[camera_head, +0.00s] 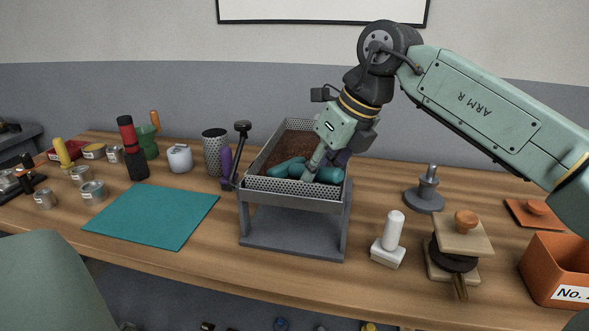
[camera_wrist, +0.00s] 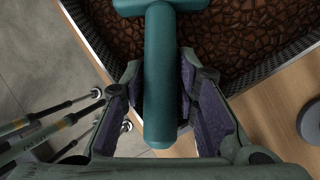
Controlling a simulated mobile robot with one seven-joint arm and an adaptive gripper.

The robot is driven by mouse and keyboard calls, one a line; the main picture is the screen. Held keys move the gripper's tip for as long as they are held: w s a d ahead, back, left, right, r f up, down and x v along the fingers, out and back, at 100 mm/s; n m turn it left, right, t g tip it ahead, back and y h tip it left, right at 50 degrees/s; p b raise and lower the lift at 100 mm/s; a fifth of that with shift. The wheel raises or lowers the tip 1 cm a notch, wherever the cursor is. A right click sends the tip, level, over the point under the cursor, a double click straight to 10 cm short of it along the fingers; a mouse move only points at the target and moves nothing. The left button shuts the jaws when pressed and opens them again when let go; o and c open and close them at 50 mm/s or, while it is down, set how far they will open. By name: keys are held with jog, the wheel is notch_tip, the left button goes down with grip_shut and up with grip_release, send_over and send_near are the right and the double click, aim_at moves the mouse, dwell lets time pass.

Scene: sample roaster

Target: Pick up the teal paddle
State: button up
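The teal paddle (camera_head: 284,172) rests at the front end of the perforated roaster tray (camera_head: 297,187), partly hidden behind my gripper (camera_head: 320,168) in the head view. In the wrist view the paddle (camera_wrist: 160,60) is T-shaped, with its crosspiece over brown beans and its handle pointing toward my palm. My gripper (camera_wrist: 162,68) is open, with its purple-padded fingers on either side of the handle. A gap shows beside the left pad. Whether the right pad touches the handle is hard to tell.
The tray stands on a grey frame (camera_head: 292,232). A black-knobbed lever (camera_head: 238,150) and a perforated cylinder (camera_head: 214,152) stand left of it. A white-handled tamper (camera_head: 391,236), a wooden press (camera_head: 458,245) and an orange bin (camera_head: 548,262) stand right. A teal mat (camera_head: 152,215) lies clear at left.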

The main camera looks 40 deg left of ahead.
jog(key=shift+c, duration=0.4)
grip_shut()
notch_tip(320, 180, up, 10)
jog(key=shift+r, duration=0.1)
dwell(0.3)
